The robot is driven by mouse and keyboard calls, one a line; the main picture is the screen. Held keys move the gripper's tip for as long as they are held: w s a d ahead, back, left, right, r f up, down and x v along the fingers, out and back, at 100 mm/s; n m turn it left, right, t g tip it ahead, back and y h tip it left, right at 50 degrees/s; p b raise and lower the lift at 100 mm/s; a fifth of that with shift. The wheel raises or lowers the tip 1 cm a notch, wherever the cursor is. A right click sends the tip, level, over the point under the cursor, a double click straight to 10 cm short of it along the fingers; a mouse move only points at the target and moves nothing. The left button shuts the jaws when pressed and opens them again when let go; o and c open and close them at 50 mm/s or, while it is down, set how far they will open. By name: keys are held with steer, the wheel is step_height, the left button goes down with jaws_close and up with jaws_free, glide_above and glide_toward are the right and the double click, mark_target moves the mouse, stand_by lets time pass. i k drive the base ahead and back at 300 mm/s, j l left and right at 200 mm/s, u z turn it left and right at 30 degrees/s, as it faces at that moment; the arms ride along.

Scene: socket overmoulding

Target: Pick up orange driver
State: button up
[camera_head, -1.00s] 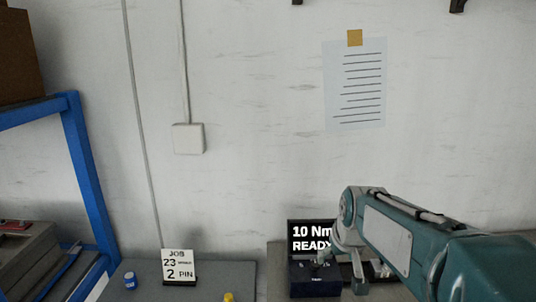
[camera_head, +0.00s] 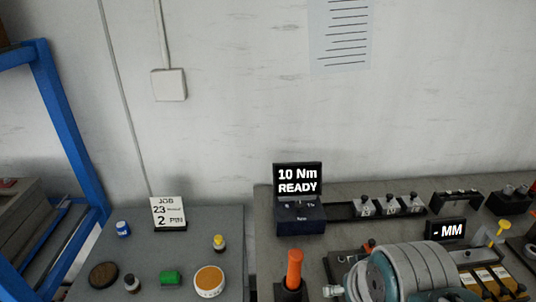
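The orange driver (camera_head: 294,266) stands upright at the bottom middle of the head view, its orange handle up. Its lower end sits in a dark holder (camera_head: 289,292) on the grey bench. My teal and grey arm (camera_head: 405,272) is at the bottom edge, right of the driver, with a visible gap between them. I cannot make out my gripper or its fingers; they are outside the picture or hidden by the arm.
A torque display reading 10 Nm READY (camera_head: 298,181) stands behind the driver. A black rack with small blocks (camera_head: 388,206) and a -MM display (camera_head: 446,230) are at right. The left table (camera_head: 200,236) holds a job sign (camera_head: 168,213) and several small containers.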

mark_target(296, 256)
steer(key=k, duration=0.7)
steer(key=k+z, duration=0.2)
steer(key=z, duration=0.15)
steer(key=k+z, duration=0.15)
steer(key=z, duration=0.25)
steer(key=k+l+z, duration=0.2)
steer(key=z, duration=0.15)
steer(key=j+z, duration=0.4)
steer(key=k+j+z, duration=0.1)
steer(key=j+z, duration=0.25)
steer(key=k+j+z, duration=0.1)
steer(key=j+z, duration=0.3)
steer(key=k+j, duration=0.15)
steer(key=j, duration=0.2)
steer(key=k+j, duration=0.2)
steer(key=j, duration=0.2)
steer(key=k+j, duration=0.15)
steer(key=j, duration=0.2)
